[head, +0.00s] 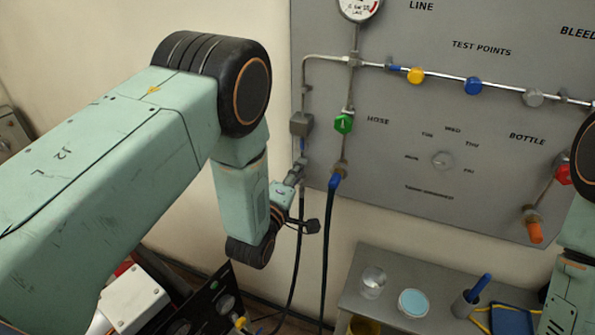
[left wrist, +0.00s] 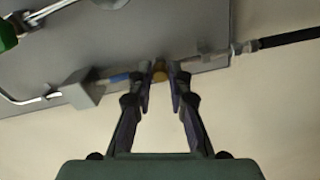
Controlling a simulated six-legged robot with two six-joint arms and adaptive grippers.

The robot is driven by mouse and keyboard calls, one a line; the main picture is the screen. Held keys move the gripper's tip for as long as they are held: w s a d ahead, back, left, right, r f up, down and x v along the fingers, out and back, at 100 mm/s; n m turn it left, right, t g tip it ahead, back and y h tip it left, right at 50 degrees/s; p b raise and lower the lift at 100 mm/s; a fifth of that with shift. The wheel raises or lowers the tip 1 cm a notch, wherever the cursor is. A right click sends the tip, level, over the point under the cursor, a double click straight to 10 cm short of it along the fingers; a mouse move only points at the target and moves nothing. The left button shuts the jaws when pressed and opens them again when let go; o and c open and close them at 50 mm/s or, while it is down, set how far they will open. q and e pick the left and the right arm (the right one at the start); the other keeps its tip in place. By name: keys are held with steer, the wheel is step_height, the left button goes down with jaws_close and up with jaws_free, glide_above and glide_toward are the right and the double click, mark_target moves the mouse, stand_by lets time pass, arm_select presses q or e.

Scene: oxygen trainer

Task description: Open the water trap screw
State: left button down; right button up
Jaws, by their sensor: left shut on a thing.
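The water trap is a grey block (head: 301,124) on the left edge of the grey panel, with a short blue part under it. It also shows in the left wrist view (left wrist: 85,88). My left gripper (head: 299,169) is at the pipe just below the block. In the left wrist view its two fingers (left wrist: 164,74) close from both sides on a small brass-coloured screw (left wrist: 160,73), in line with the block and the blue part. The fingers hide much of the screw. My right arm shows only at the right edge of the head view, and its gripper is out of view.
A green valve (head: 344,123) and a blue hose fitting (head: 335,181) are close right of my left gripper. Dark hoses hang below. A grey bench (head: 376,259) holds a glass (head: 373,282), a round blue-lidded tub (head: 413,302) and a blue-handled tool in a cup.

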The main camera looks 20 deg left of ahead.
arm_select(q)
steer(key=shift+w+a+r, duration=0.15)
steer(key=shift+r, duration=0.2)
steer(key=c, duration=1.6)
jaws_free()
steer(key=o, duration=0.3)
steer(key=shift+f, duration=0.25)
steer(key=shift+o, duration=0.2)
steer(key=shift+s, duration=0.2)
steer(key=s+a, duration=0.1)
steer(key=s, duration=1)
steer(key=shift+s+a, duration=0.25)
steer(key=shift+s, duration=0.1)
